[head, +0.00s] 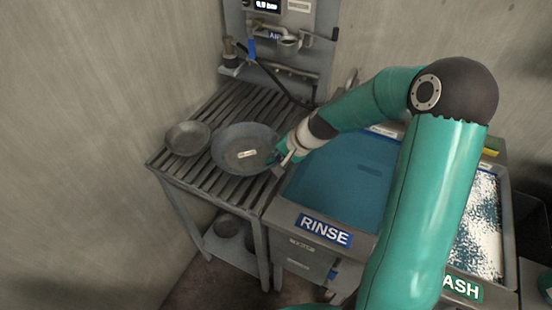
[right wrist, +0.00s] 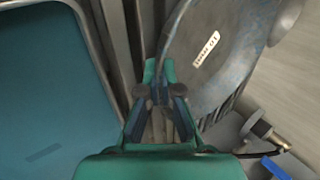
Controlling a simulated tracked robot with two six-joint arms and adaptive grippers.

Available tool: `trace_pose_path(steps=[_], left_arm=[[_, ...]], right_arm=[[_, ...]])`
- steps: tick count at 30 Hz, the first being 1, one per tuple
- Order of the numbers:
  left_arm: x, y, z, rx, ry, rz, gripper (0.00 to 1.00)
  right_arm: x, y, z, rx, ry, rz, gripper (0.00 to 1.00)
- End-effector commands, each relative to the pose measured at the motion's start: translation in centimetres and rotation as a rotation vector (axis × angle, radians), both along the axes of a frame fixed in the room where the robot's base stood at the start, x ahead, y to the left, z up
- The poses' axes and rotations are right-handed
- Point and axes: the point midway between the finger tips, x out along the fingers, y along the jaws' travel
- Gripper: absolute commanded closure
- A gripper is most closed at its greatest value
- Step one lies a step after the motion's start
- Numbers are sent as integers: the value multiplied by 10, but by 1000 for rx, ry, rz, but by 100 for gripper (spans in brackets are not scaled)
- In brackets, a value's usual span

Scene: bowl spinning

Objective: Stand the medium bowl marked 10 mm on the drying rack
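The medium bowl (head: 233,139) is grey and mottled, with a pale label inside. In the right wrist view the label on the bowl (right wrist: 228,75) appears to read 10 mm. The bowl is upright, at or just above the slatted drying rack (head: 192,177); I cannot tell whether it touches. My right gripper (head: 279,161) is at the bowl's right rim. In the right wrist view its fingertips (right wrist: 160,73) are close together with the rim between them, so it looks shut on the bowl. My left gripper is not in view.
A smaller bowl (head: 187,138) sits on the rack left of the medium bowl, close to it. The blue rinse basin (head: 345,180) is right of the rack. More bowls (head: 227,225) are on the lower shelf. A panel with a tap (head: 288,40) stands behind. The rack's front slats are clear.

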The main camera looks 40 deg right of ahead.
Motion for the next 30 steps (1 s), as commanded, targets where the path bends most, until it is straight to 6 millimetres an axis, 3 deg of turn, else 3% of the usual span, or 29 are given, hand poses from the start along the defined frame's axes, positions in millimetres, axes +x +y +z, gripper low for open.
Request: trace_pose_path(steps=[2,7,20,30], left_arm=[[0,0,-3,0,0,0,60],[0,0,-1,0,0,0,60],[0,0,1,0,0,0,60],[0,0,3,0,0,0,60]], right_arm=[[0,0,-2,0,-1,-1,100],[0,0,-1,0,0,0,69],[-2,-2,5,-1,-2,-1,69],[-32,-15,54,-4,-5,-2,69]])
